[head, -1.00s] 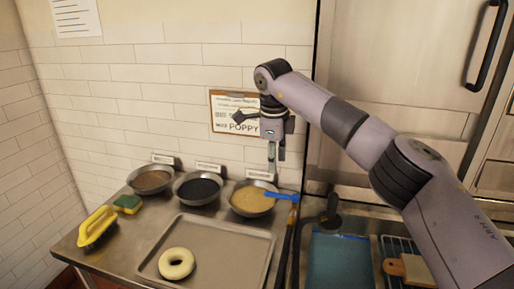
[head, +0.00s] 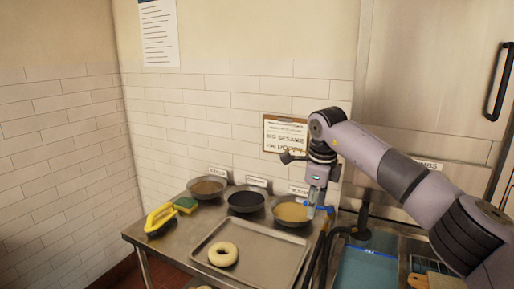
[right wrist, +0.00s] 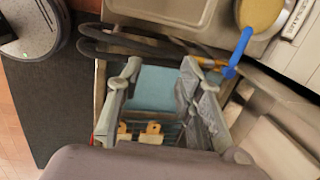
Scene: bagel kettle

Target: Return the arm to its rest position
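My right arm comes in from the right in the head view. Its right gripper (head: 315,200) points down at the right side of the sesame-coloured bowl (head: 290,212). In the right wrist view the two fingers of this gripper (right wrist: 158,75) are spread wide with nothing between them, so it is open and empty. My left arm and gripper are not in view.
A steel tray (head: 205,254) with a pale bagel (head: 223,254) stands in front of several topping bowls. A blue surface (head: 368,268) and wooden-handled tools (right wrist: 152,133) are below the gripper. A clipboard (head: 286,134) hangs behind.

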